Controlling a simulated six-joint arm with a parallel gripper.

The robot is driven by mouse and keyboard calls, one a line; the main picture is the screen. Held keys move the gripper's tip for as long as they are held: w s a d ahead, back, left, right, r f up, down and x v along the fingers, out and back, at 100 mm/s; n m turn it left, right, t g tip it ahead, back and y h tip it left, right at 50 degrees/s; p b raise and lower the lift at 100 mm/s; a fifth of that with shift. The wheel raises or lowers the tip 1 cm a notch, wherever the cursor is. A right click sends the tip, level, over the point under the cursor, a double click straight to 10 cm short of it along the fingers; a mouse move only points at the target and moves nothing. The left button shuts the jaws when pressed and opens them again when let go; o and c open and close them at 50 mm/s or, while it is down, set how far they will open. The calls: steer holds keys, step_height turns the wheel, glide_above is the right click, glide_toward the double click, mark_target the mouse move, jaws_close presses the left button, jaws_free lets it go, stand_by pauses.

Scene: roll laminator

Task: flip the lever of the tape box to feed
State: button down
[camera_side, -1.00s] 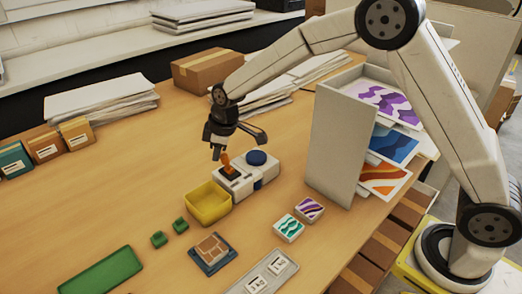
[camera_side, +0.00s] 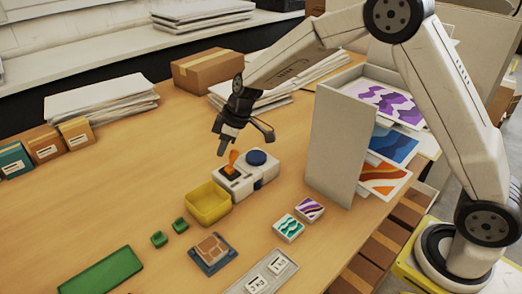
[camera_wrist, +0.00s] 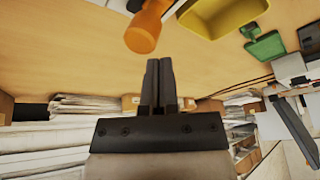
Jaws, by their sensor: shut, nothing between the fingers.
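The tape box (camera_side: 240,184) is a small white unit on the table with a round blue knob (camera_side: 256,158) on top. Its orange lever (camera_side: 233,158) sticks up from a dark slot, its tip leaning slightly right in the side view. My gripper (camera_side: 221,152) is shut and empty, just left of the lever tip and slightly above it. In the wrist view the orange lever (camera_wrist: 146,28) shows just beyond the closed fingertips (camera_wrist: 160,62), with a small gap in the picture. Contact cannot be told. The box body is mostly cut off there.
A yellow bin (camera_side: 208,204) stands against the box's front left. Small green blocks (camera_side: 180,225) and patterned tiles (camera_side: 288,228) lie nearer the front. A tall grey sorter (camera_side: 335,145) stands to the right. Bare table lies left of the box.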

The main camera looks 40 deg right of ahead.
steer(key=shift+r, duration=0.65)
steer(key=shift+w+a, duration=0.1)
steer(key=w+v, duration=0.2)
steer(key=v, duration=0.7)
steer(key=shift+w+d+r, duration=0.2)
steer(key=shift+d+r, duration=0.1)
steer(key=shift+d, duration=0.05)
stand_by(0.4)
steer(key=s+d+f+m+h, duration=0.1)
steer(key=s+d+f+m, duration=0.1)
steer(key=s, duration=0.6)
steer(key=s+d+f+m+h, duration=0.1)
steer(key=s+f+m, duration=0.3)
steer(key=s, duration=0.5)
steer(key=s+d+f+m+h, duration=0.1)
steer(key=s+d+f+m, duration=0.1)
steer(key=s, duration=0.6)
step_height(320, 180, down, 3)
steer(key=shift+s+d+r+m+h, duration=0.25)
steer(key=shift+s+d+m+h, duration=0.15)
steer(key=shift+d, duration=0.45)
